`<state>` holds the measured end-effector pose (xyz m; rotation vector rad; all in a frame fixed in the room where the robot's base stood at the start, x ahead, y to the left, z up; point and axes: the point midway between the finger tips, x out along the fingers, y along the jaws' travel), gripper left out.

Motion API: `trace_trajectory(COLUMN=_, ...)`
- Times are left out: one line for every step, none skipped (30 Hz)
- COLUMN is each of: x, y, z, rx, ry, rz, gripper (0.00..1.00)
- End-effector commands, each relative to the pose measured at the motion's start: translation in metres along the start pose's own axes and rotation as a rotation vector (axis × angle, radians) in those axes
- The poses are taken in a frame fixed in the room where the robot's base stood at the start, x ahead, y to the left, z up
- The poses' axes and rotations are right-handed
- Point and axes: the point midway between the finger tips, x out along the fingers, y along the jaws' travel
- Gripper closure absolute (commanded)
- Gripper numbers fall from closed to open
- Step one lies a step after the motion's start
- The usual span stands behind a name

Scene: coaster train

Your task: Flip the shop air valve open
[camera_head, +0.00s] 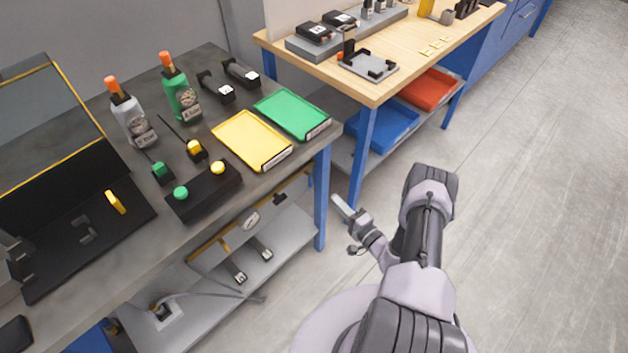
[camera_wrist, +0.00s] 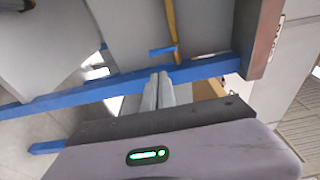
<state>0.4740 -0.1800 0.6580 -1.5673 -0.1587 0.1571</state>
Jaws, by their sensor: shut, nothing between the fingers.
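A yellow pipe (camera_head: 207,246) runs under the dark workbench, with a round white gauge (camera_head: 252,220) near it. In the wrist view the yellow pipe (camera_wrist: 171,25) runs up the picture, and a short blue bar (camera_wrist: 162,50) lies across it. The bar looks like the shop air valve's lever; I cannot make it out clearly in the head view. My gripper (camera_head: 340,205) is beside the bench's right blue leg, apart from the pipe. In the wrist view my gripper (camera_wrist: 159,77) is shut and empty, its fingertips below the blue bar in the picture.
The bench's blue leg (camera_head: 321,200) and a blue frame bar (camera_wrist: 110,88) are close to my gripper. A grey lower shelf (camera_head: 280,258) holds small parts. A wooden table (camera_head: 400,75) stands behind. The floor on the right (camera_head: 540,180) is clear.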

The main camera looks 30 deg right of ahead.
Motion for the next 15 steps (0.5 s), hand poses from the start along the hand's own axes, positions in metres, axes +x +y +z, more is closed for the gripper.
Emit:
trace_trajectory(x=0.000, y=-0.001, z=0.000, rx=0.000, ry=-0.001, rz=0.000, gripper=1.00)
trace_trajectory(x=0.000, y=-0.001, z=0.000, rx=0.000, ry=-0.002, rz=0.000, gripper=1.00)
trace_trajectory(x=0.000, y=-0.001, z=0.001, rx=0.001, ry=-0.003, rz=0.000, gripper=1.00)
trace_trajectory(x=0.000, y=-0.001, z=0.001, rx=0.001, ry=-0.003, rz=0.000, gripper=1.00)
trace_trajectory(x=0.001, y=-0.001, z=0.001, rx=0.001, ry=-0.004, rz=0.000, gripper=1.00)
trace_trajectory(x=0.002, y=0.000, z=0.001, rx=0.001, ry=-0.005, rz=0.000, gripper=1.00)
trace_trajectory(x=0.004, y=0.000, z=0.001, rx=0.001, ry=-0.006, rz=0.000, gripper=1.00)
trace_trajectory(x=0.007, y=0.000, z=0.001, rx=0.001, ry=-0.007, rz=0.000, gripper=1.00)
trace_trajectory(x=0.012, y=0.001, z=0.001, rx=0.000, ry=-0.007, rz=0.001, gripper=1.00)
trace_trajectory(x=0.017, y=0.002, z=0.002, rx=0.000, ry=-0.009, rz=0.001, gripper=1.00)
trace_trajectory(x=0.022, y=0.002, z=0.002, rx=-0.001, ry=-0.009, rz=0.000, gripper=1.00)
trace_trajectory(x=0.031, y=0.002, z=0.003, rx=-0.001, ry=-0.011, rz=-0.001, gripper=1.00)
trace_trajectory(x=0.037, y=0.003, z=0.002, rx=-0.002, ry=-0.010, rz=-0.001, gripper=1.00)
trace_trajectory(x=0.044, y=0.003, z=0.003, rx=-0.001, ry=-0.010, rz=-0.001, gripper=1.00)
trace_trajectory(x=0.053, y=0.003, z=0.003, rx=-0.001, ry=-0.011, rz=-0.001, gripper=1.00)
